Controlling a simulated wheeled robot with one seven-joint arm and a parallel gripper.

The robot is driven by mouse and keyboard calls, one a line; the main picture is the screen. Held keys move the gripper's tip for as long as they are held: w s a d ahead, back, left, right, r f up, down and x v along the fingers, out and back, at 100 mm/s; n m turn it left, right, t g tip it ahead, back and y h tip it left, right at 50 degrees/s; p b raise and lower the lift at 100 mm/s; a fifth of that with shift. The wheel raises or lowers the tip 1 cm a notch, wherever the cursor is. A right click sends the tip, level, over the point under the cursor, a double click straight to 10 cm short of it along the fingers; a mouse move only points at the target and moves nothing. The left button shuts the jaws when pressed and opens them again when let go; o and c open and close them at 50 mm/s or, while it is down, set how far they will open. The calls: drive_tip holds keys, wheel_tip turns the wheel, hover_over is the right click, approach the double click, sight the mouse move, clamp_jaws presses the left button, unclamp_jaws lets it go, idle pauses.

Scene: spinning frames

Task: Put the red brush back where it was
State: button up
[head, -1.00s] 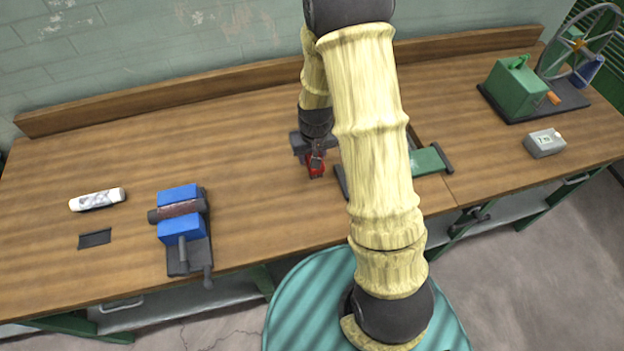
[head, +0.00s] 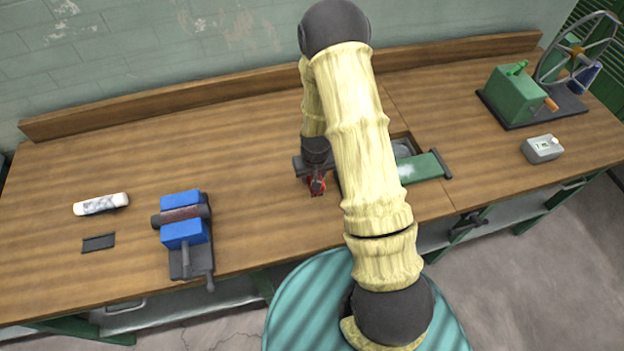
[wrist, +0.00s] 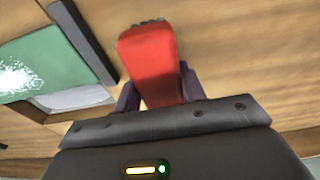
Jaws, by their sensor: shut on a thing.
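The red brush (wrist: 150,62) is between the two dark fingers of my gripper (wrist: 158,95) in the wrist view, which are shut on it. In the head view, the brush (head: 317,190) shows as a small red shape under my gripper (head: 314,178). It is over the middle of the wooden bench, just left of a dark-edged recess with a green panel. Whether the brush touches the bench top is hard to tell. Part of the recess is hidden behind my arm.
The green panel (head: 424,168) lies right of my arm. A blue vise-like device (head: 183,233), a white roll (head: 101,204) and a dark flat piece (head: 98,243) are on the left. A green machine with a wheel (head: 515,95) and a grey box (head: 542,149) are on the right.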

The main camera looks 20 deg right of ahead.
drive_tip(key=shift+a+f+p, duration=0.1)
drive_tip(key=shift+f+p, duration=0.25)
drive_tip(key=shift+f, duration=1.1)
drive_tip(key=shift+f, duration=0.1)
drive_tip(key=shift+f, duration=0.1)
drive_tip(key=o, duration=0.9)
drive_tip(key=shift+o, duration=0.2)
drive_tip(key=shift+s+r+b, duration=0.3)
drive_tip(key=shift+r+b, duration=0.3)
drive_tip(key=shift+r, duration=1.45)
drive_tip(key=shift+s+r+b, duration=0.35)
drive_tip(key=shift+r+b, duration=0.2)
drive_tip(key=shift+r, duration=1.5)
drive_tip(key=shift+s+r+b, duration=0.3)
drive_tip(key=shift+r+b, duration=0.3)
drive_tip(key=shift+r, duration=1.45)
